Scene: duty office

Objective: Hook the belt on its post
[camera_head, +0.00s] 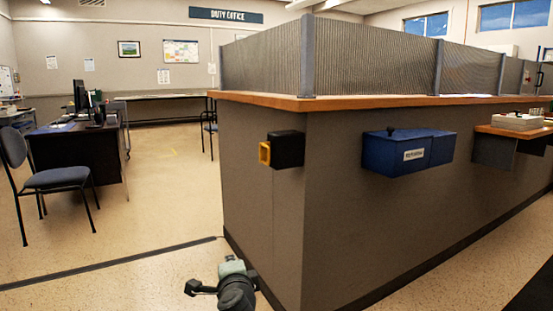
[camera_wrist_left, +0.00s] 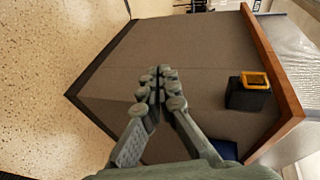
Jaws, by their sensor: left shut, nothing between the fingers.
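A black belt housing (camera_head: 287,149) with a yellow, frame-like belt end (camera_head: 264,153) is fixed to the counter's end wall, just below the wooden top. No belt shows pulled out of it. In the left wrist view the housing (camera_wrist_left: 246,97) and yellow end (camera_wrist_left: 255,80) lie to the right of my fingers. My left gripper (camera_head: 191,288) is low at the bottom of the head view, below and apart from the housing. Its fingers (camera_wrist_left: 160,78) are shut and empty. I cannot make out a post in either view. My right gripper does not show.
The counter (camera_head: 400,230) fills the right side, with a wooden ledge (camera_head: 350,102) and screen. A blue box (camera_head: 395,158) hangs on its long face. A desk (camera_head: 75,150) and chair (camera_head: 60,180) stand at left. The floor between is open.

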